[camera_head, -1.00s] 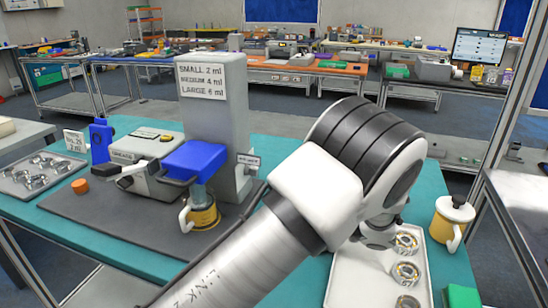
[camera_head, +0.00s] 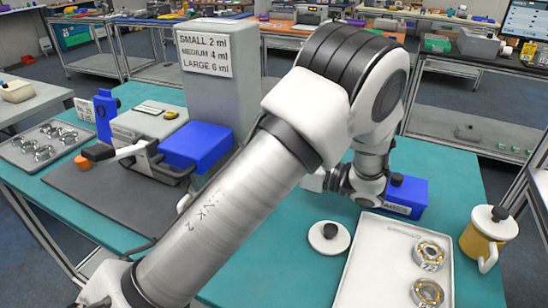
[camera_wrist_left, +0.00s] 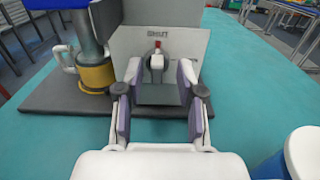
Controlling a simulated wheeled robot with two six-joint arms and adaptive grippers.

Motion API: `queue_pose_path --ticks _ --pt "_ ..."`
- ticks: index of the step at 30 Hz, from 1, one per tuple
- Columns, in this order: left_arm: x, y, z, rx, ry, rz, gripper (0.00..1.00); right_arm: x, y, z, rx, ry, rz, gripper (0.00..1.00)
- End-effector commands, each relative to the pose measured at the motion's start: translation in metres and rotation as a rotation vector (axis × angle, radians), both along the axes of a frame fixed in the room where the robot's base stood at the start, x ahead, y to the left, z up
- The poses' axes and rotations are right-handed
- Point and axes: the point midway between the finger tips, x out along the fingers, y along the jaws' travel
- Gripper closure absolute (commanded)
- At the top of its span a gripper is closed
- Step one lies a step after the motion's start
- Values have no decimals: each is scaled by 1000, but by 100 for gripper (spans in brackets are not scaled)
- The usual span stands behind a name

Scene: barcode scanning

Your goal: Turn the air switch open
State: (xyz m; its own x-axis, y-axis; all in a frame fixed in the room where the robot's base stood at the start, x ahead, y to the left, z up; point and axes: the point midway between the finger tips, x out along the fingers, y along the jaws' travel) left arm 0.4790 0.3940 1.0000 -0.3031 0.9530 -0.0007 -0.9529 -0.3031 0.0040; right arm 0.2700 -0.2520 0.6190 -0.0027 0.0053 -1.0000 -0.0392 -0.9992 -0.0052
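In the left wrist view my left gripper (camera_wrist_left: 160,82) is open, with one finger on each side of the switch. Contact with the lever cannot be made out. In the head view the left gripper (camera_head: 314,181) shows only partly beside the column (camera_head: 228,90), and my arm hides the switch. My right gripper is not in view.
A yellow-based cup (camera_wrist_left: 97,76) stands left of the switch on the dark mat (camera_wrist_left: 50,92). A blue box (camera_head: 408,196) stands behind my wrist. A white lid (camera_head: 329,238), a tray (camera_head: 385,270) with bearings and a yellow mug (camera_head: 485,240) are at the right.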

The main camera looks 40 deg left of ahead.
Motion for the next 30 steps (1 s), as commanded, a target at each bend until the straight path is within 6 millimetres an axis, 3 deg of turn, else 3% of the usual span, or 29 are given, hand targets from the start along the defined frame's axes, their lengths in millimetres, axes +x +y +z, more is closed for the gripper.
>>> queue_pose_path --ticks 5,9,20,30 --pt "0 0 0 0 -1 -1 62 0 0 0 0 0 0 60" --pt "0 0 0 0 -1 -1 100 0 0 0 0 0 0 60" --pt "0 0 1 -5 11 0 100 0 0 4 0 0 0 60" --pt "0 0 6 -48 143 0 100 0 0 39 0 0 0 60"
